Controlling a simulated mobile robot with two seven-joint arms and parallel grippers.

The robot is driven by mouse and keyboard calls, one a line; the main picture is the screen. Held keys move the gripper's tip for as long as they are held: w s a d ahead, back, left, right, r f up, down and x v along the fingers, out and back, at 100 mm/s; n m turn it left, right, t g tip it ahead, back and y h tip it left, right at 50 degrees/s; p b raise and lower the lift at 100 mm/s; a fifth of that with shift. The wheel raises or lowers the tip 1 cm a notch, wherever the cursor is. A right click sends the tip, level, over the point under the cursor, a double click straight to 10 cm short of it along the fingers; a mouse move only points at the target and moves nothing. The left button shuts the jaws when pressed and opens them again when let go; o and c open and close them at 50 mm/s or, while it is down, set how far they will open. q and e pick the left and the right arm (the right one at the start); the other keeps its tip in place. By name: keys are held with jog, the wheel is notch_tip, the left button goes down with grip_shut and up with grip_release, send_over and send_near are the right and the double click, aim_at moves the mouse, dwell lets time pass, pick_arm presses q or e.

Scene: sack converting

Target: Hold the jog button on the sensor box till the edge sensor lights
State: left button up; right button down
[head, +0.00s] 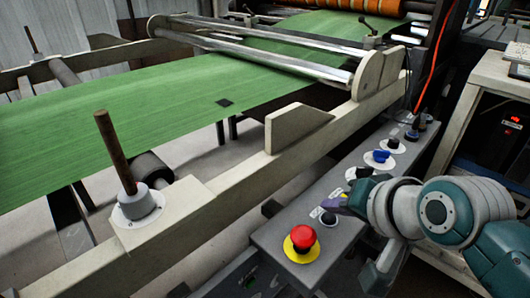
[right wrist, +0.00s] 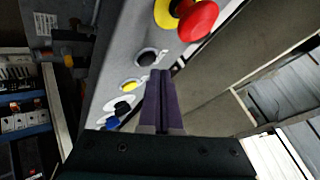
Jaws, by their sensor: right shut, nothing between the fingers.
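A long grey control box (head: 290,236) runs along the machine's side frame, with a row of controls on top; I take it as the sensor box. My right gripper (head: 332,203) is shut and empty, its purple fingers just over the box's near part. In the right wrist view, its fingertips (right wrist: 161,74) appear close to a black button (right wrist: 147,57) and a yellow button (right wrist: 129,86). I cannot tell whether they touch either one, or which is the jog button. No lit edge sensor is recognisable. My left gripper is not in view.
A red mushroom button (head: 303,237) on a yellow disc sits at the box's near end. A blue knob (head: 380,156) lies farther along. Green web (head: 130,95) with a dark square mark (head: 224,103) runs under metal rollers. A cabinet (head: 490,100) stands at right.

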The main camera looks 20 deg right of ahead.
jog(key=shift+f, duration=0.3)
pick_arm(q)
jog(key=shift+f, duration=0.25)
pick_arm(e)
jog(key=shift+f, duration=0.45)
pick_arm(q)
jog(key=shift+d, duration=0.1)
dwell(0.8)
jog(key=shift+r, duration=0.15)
pick_arm(e)
jog(key=shift+r, duration=0.1)
dwell(0.5)
jog(key=shift+r+p, duration=0.65)
jog(key=shift+p, duration=0.05)
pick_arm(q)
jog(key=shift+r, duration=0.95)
pick_arm(e)
jog(key=shift+r, duration=0.1)
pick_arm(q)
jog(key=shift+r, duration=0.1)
pick_arm(e)
jog(key=shift+r, duration=0.1)
pick_arm(q)
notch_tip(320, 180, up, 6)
jog(key=p, duration=0.6)
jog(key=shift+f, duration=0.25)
pick_arm(e)
notch_tip(320, 180, up, 5)
jog(key=shift+f, duration=0.1)
